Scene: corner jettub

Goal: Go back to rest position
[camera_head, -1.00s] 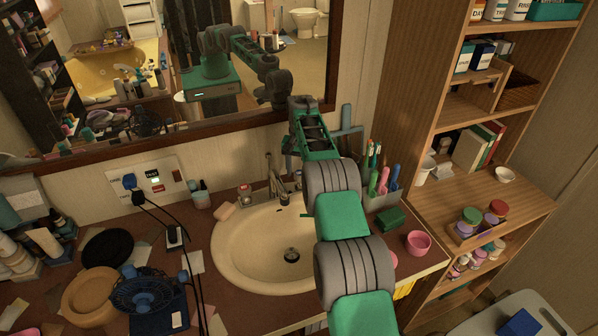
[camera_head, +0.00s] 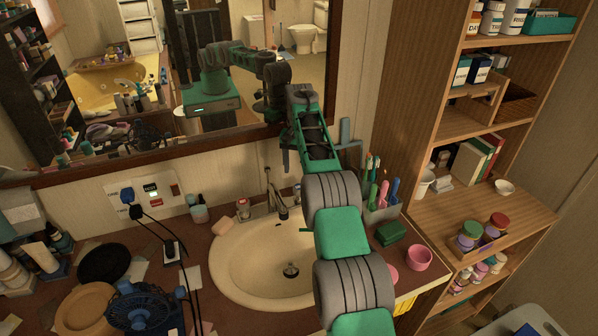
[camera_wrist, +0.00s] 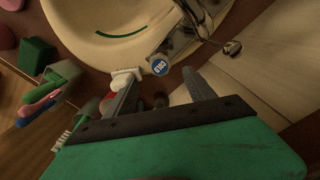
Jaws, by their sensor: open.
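My green and grey arm reaches over the sink (camera_head: 240,262) toward the mirror (camera_head: 150,125). My gripper (camera_head: 285,158) is small and partly hidden behind the arm in the head view, above the faucet (camera_head: 278,203). In the wrist view my gripper (camera_wrist: 160,90) shows two grey fingers spread apart with nothing held between them.
A holder with colored brushes (camera_head: 382,207), a green box (camera_head: 390,233) and a pink cup (camera_head: 418,258) stand right of the sink. A wooden shelf (camera_head: 515,215) rises at the right. A fan (camera_head: 143,308) and cables (camera_head: 180,250) occupy the left counter.

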